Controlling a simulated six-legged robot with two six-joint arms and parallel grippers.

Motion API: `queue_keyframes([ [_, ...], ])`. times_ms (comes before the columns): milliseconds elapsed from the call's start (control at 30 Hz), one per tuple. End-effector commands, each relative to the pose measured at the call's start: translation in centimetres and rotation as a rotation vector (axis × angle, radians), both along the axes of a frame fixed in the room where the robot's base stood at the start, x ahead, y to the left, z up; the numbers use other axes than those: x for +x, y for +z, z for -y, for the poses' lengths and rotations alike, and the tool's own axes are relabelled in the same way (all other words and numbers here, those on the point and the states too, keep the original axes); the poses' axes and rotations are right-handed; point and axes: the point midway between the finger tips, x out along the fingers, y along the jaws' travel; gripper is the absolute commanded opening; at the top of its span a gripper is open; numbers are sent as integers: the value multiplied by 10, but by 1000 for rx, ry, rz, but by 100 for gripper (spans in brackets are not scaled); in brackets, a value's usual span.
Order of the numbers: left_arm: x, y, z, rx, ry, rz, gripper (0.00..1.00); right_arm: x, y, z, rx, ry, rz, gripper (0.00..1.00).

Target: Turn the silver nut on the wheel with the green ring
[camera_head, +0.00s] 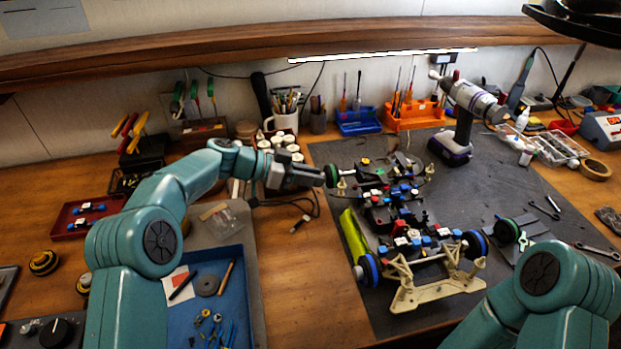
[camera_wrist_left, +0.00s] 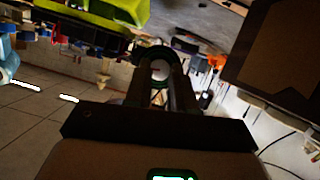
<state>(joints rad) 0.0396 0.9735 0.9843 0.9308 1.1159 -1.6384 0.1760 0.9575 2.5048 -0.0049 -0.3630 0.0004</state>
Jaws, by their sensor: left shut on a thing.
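The RC car chassis (camera_head: 405,225) stands on the dark mat, with its pale front bracket (camera_head: 440,285) toward me. The wheel with the green ring (camera_head: 331,175) is at the chassis's far left corner. My left gripper (camera_head: 318,177) reaches it from the left, its fingers at the wheel's outer face. In the left wrist view the green-ringed wheel (camera_wrist_left: 155,51) is straight ahead. The pale silver nut (camera_wrist_left: 160,70) shows between the fingertips of my left gripper (camera_wrist_left: 161,80), which is shut on it. My right arm shows at lower right; its gripper is out of view.
A blue tray (camera_head: 240,290) with small tools is left of the mat. A power drill (camera_head: 462,120) stands at the back. Another wheel (camera_head: 506,231) and wrenches (camera_head: 597,251) are on the right. White cylinders (camera_head: 285,145) stand behind my left gripper.

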Motion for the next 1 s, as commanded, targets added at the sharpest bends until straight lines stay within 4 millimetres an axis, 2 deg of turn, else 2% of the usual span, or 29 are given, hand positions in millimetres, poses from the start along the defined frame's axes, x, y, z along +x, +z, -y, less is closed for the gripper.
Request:
queue_keyframes([
  [500, 4, 2, -1, -109, 2, -318, 0, 0, 11, 0, 0, 0, 0, 51],
  [1000, 5, 1, -2, -135, 2, -394, 0, 0, 15, 0, 0, 0, 0, 51],
])
